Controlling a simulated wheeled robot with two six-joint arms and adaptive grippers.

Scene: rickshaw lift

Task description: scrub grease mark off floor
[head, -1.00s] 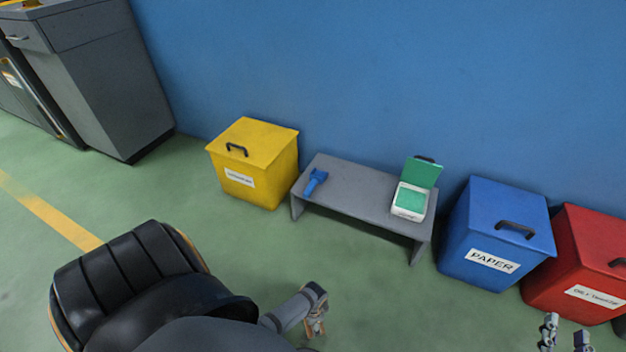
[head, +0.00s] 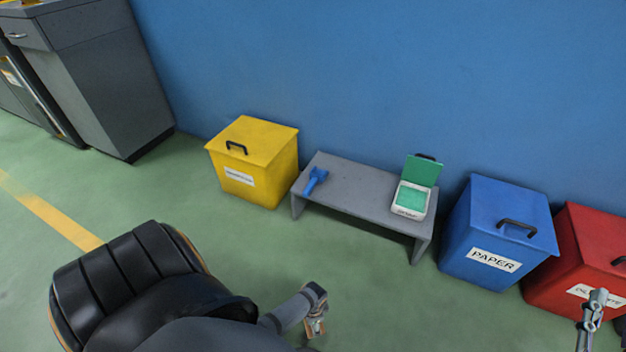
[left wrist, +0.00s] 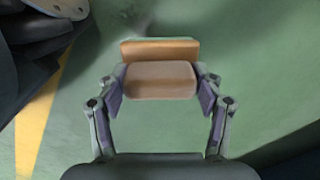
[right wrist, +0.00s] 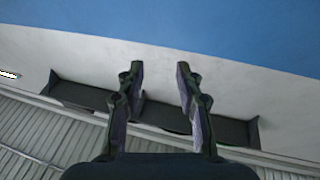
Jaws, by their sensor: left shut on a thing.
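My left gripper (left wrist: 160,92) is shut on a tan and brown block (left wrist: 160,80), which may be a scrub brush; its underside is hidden. In the head view, this gripper (head: 318,305) is low in the middle, over the green floor (head: 370,300), with the block mostly hidden. My right gripper (right wrist: 158,98) is open and empty, facing the upper wall and ceiling. In the head view it (head: 594,305) is at the lower right, in front of the red bin. I cannot make out a grease mark on the visible floor.
A grey bench (head: 350,190) stands by the blue wall with a blue tool (head: 315,181) and an open green-lidded box (head: 411,199). A yellow bin (head: 250,165) is left of it. A blue paper bin (head: 500,230) and a red bin (head: 580,255) are right. Floor before the bench is clear.

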